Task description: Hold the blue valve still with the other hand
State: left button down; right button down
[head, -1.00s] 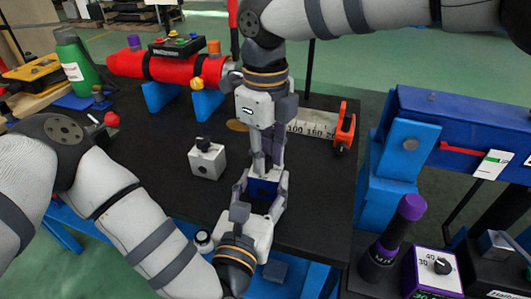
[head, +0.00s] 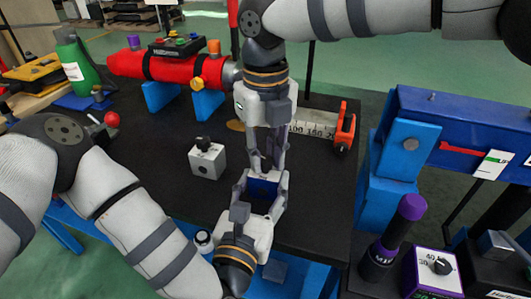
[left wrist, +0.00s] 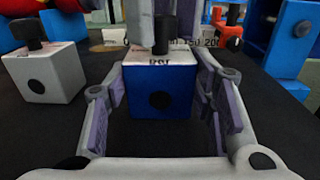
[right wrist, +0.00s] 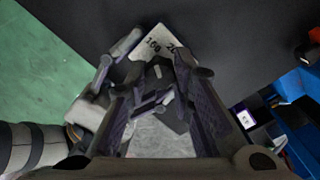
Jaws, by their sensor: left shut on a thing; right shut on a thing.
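The blue valve (head: 263,187) is a small blue block with a white top, standing on the black table. The left wrist view shows its blue front (left wrist: 140,88) with a dark round hole. My left gripper (head: 262,195) reaches in from the front, its fingers on both sides of the block, shut on it. My right gripper (head: 268,158) points down from above, shut on the dark knob (left wrist: 165,33) on top of the valve. Its fingers hide most of that knob in the head and right wrist views.
A white valve block (head: 207,160) with a black knob stands to the left. A ruler plate (head: 312,130) with a red-orange piece (head: 344,128) lies behind right. A red cylinder (head: 150,66) sits on blue stands. A white bottle (head: 203,241) stands near the front edge.

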aim_at(266, 159)
jog(key=c, duration=1.4)
grip_release()
jog(key=shift+r, duration=0.1)
pick_arm(q)
jog(key=c, duration=0.6)
grip_release()
jog(key=shift+c, duration=0.2)
pick_arm(e)
notch_tip(266, 159, up, 12)
